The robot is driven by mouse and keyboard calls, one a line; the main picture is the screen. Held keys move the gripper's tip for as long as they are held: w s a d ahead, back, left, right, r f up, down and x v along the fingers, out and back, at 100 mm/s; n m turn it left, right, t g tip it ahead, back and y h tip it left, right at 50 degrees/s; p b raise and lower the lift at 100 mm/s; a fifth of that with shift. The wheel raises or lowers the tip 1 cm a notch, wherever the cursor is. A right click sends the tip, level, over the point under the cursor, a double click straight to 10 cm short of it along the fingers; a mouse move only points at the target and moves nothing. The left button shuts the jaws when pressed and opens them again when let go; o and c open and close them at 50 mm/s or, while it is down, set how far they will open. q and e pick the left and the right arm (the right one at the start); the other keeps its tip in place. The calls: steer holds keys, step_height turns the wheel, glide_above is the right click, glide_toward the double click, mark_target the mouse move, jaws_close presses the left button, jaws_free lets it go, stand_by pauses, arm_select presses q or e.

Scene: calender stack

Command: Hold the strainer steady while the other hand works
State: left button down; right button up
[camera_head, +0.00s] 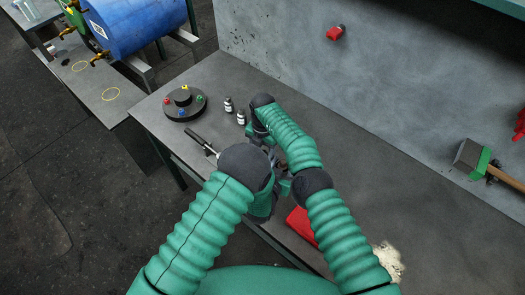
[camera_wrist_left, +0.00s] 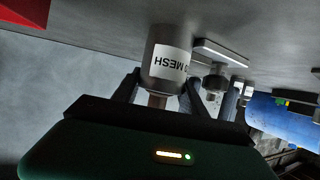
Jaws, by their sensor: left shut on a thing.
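The strainer (camera_wrist_left: 165,55) is a grey cylinder with a white label reading MESH upside down, seen in the left wrist view. My left gripper (camera_wrist_left: 160,92) is shut on it, one dark finger on each side of its narrower brownish end. In the head view my left gripper (camera_head: 275,162) is over the bench's front edge, partly behind its own wrist. The strainer cannot be made out clearly there. My right arm reaches over the bench and bends back toward the left gripper. Its dark wrist (camera_head: 262,101) shows, but its fingers are hidden.
On the grey bench (camera_head: 390,190) are a round black stand with coloured knobs (camera_head: 184,103), two small labelled bottles (camera_head: 234,111), a black-handled tool (camera_head: 198,140) and a red cloth (camera_head: 302,225). A mallet (camera_head: 475,160) is at the right.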

steer(key=shift+f, duration=0.1)
jaws_close()
stand_by(0.4)
steer(key=shift+n, duration=0.3)
